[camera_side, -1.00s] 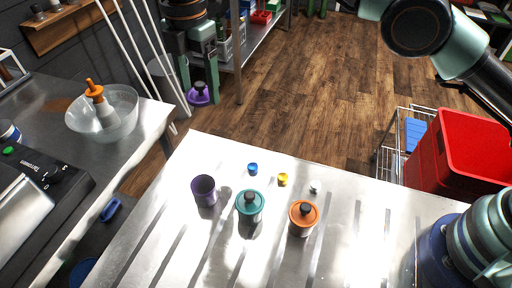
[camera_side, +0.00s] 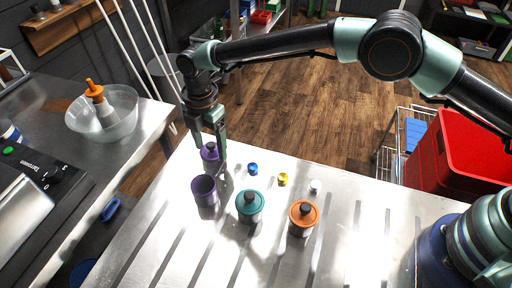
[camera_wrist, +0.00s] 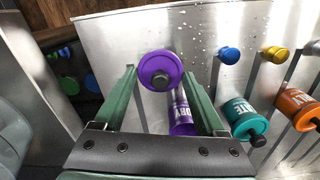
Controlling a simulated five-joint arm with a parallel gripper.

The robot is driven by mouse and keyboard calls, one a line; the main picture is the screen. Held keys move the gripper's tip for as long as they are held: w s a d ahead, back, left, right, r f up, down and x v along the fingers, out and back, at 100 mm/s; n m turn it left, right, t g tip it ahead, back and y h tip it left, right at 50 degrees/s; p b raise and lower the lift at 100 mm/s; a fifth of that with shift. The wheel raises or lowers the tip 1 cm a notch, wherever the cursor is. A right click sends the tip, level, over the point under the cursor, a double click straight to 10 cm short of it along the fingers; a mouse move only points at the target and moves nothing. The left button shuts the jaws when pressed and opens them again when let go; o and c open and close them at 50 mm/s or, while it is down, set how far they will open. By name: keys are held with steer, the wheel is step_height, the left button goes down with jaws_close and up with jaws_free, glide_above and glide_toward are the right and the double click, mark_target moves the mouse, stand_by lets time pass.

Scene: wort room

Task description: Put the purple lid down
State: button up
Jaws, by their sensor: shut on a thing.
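The purple lid (camera_side: 210,153) with its dark knob is between the fingers of my gripper (camera_side: 212,142), which is shut on it. It sits behind the purple canister, near the far left part of the metal table; whether it touches the tabletop I cannot tell. In the wrist view the lid (camera_wrist: 160,65) shows between the tips of my gripper (camera_wrist: 160,72). The purple canister (camera_side: 205,192) stands upright and open, without a lid. It also shows in the wrist view (camera_wrist: 182,122), partly hidden behind the lid and a finger.
A teal lidded canister (camera_side: 249,205) and an orange lidded canister (camera_side: 302,216) stand to the right. The metal table (camera_side: 150,240) is clear at front left. A red bin (camera_side: 455,160) stands at right.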

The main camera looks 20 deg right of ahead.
steer(key=shift+f, duration=1.25)
steer(key=shift+f, duration=0.1)
steer(key=o, duration=1.3)
steer(key=shift+c, duration=0.2)
